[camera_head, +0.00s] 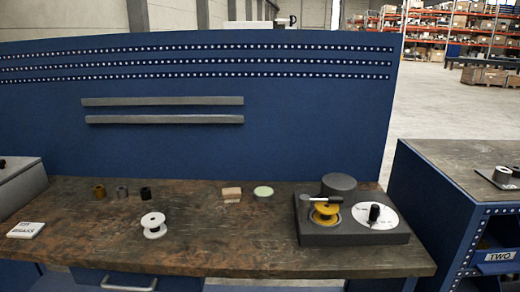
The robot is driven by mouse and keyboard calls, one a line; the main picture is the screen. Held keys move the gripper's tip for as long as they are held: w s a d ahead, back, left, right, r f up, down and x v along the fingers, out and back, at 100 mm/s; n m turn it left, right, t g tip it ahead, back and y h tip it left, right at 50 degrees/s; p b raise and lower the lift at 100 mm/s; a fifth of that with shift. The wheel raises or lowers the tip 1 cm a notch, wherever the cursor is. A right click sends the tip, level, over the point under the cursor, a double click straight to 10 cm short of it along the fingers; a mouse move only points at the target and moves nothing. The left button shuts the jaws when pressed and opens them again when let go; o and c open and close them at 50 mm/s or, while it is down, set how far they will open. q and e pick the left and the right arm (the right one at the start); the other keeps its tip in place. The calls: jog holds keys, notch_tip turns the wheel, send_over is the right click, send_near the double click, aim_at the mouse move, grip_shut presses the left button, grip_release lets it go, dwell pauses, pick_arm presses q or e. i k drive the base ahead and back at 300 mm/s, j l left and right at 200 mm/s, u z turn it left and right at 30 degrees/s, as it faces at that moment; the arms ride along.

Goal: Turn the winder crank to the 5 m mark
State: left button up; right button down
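The winder (350,236) is a dark grey base on the right part of the workbench. A yellow spool (324,217) sits on its left side, with a dark bar with a pale end (322,199) lying across above it. On its right side is a white round dial (388,217) with small marks too small to read. A black upright handle (374,212) stands on the dial and looks like the crank; the mark it points to cannot be told. A dark grey cylinder (338,184) stands at the back of the winder. Neither of my grippers shows in this view.
On the workbench (230,250) are a white spool (154,226), several small cylinders (122,191), tan blocks (232,194), a pale green disc (263,192) and a labelled card (25,230). A blue perforated panel (270,130) rises behind. The bench front before the winder is clear.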

aim_at(375, 210)
jog(key=l+z, duration=0.1)
jog(key=l, duration=0.45)
jog(key=l+z, duration=0.1)
jog(key=l, duration=0.5)
jog(key=i+l+z, duration=0.1)
jog(key=l, duration=0.45)
jog(key=i+l+z, duration=0.1)
jog(key=l, duration=0.45)
jog(key=i+l+z, duration=0.1)
jog(key=l, duration=0.45)
